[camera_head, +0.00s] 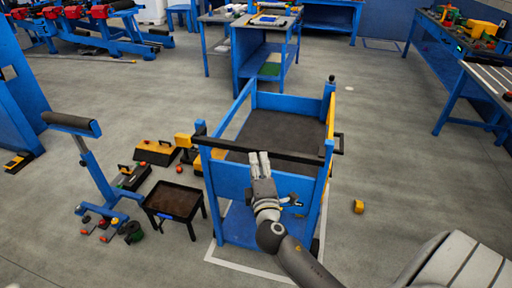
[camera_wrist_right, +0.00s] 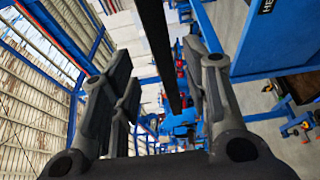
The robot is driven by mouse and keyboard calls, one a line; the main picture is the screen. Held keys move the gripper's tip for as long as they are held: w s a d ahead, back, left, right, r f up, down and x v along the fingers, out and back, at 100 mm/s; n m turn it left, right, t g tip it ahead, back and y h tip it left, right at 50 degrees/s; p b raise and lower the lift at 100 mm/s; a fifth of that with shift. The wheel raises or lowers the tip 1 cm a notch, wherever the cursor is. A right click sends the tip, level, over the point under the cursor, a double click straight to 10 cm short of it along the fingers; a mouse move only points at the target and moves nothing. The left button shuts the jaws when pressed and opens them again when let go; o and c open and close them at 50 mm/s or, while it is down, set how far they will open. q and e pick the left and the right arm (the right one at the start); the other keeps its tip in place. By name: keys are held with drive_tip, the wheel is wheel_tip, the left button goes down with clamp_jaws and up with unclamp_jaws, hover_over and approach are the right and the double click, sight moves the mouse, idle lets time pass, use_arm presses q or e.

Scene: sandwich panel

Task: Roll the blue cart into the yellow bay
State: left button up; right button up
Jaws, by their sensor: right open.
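The blue cart (camera_head: 233,178) stands in the middle of the head view, with a dark upper deck and a blue lower shelf. Its black handle bar (camera_head: 285,154) crosses the near end. My right gripper (camera_head: 259,156) is at this bar, near its middle. In the right wrist view the black bar (camera_wrist_right: 156,40) runs between the two spread fingers of the right gripper (camera_wrist_right: 157,75); I see no grip on it. A blue panel (camera_wrist_right: 285,40) fills that view's right side. My left gripper is not in view. I cannot make out a yellow bay.
White floor lines (camera_head: 247,268) edge the cart's near end. A small dark tray table (camera_head: 176,200), a blue stand (camera_head: 95,170) and toolboxes crowd the left. A small yellow block (camera_head: 358,206) lies right of the cart. A blue workbench (camera_head: 268,22) stands beyond; floor at right is mostly clear.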

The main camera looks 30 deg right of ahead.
sight(255, 150)
drive_tip(key=p+x, duration=0.1)
drive_tip(key=x, duration=0.7)
drive_tip(key=shift+a, duration=0.1)
clamp_jaws()
